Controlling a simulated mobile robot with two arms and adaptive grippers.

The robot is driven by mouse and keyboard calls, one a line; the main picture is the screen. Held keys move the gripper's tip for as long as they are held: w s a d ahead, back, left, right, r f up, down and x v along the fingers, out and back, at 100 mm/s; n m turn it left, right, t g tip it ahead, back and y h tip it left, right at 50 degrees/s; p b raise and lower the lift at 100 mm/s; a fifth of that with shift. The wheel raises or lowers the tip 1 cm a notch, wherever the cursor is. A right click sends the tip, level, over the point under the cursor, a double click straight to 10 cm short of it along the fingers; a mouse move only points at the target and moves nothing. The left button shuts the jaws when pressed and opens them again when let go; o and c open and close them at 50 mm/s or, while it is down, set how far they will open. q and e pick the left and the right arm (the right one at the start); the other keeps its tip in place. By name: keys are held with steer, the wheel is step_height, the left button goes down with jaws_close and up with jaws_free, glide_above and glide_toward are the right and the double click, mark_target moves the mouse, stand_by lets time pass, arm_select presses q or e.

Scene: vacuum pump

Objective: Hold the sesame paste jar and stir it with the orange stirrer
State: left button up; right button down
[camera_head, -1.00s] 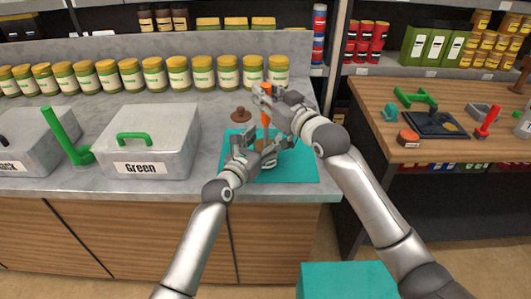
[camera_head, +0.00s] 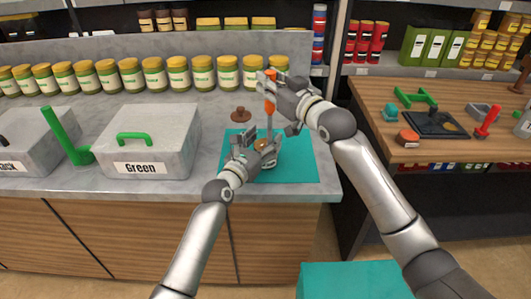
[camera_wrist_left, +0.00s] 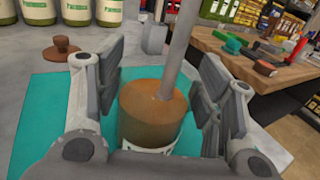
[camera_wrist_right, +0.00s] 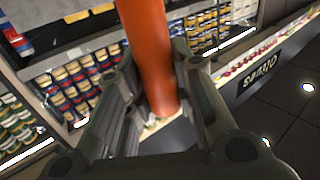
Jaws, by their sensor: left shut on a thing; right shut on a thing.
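The sesame paste jar (camera_wrist_left: 150,118) stands upright on the teal mat (camera_head: 305,172), open at the top with brown paste showing. My left gripper (camera_head: 262,152) is shut on the jar, one finger on each side, also seen in the left wrist view (camera_wrist_left: 160,100). My right gripper (camera_head: 276,92) is shut on the orange handle of the stirrer (camera_head: 270,103), above the jar. In the right wrist view the handle (camera_wrist_right: 150,50) lies between the fingers. The stirrer's grey rod (camera_wrist_left: 180,50) points down to the paste; its tip meets the paste surface or sits just inside.
A brown knobbed lid (camera_head: 240,114) lies on the counter behind the mat. A grey box labelled Green (camera_head: 150,140) and a green-handled tool (camera_head: 68,140) are at the left. Yellow-lidded jars (camera_head: 155,73) line the back. A wooden table (camera_head: 460,100) stands at the right.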

steer(key=shift+a+r, duration=0.2)
steer(key=shift+r, duration=1.4)
steer(key=shift+a+r, duration=0.15)
steer(key=shift+r, duration=1.5)
steer(key=shift+a+r, duration=0.2)
steer(key=shift+r, duration=1.4)
arm_select(q)
steer(key=o, duration=1.3)
steer(key=shift+o, duration=0.2)
steer(key=v, duration=1.2)
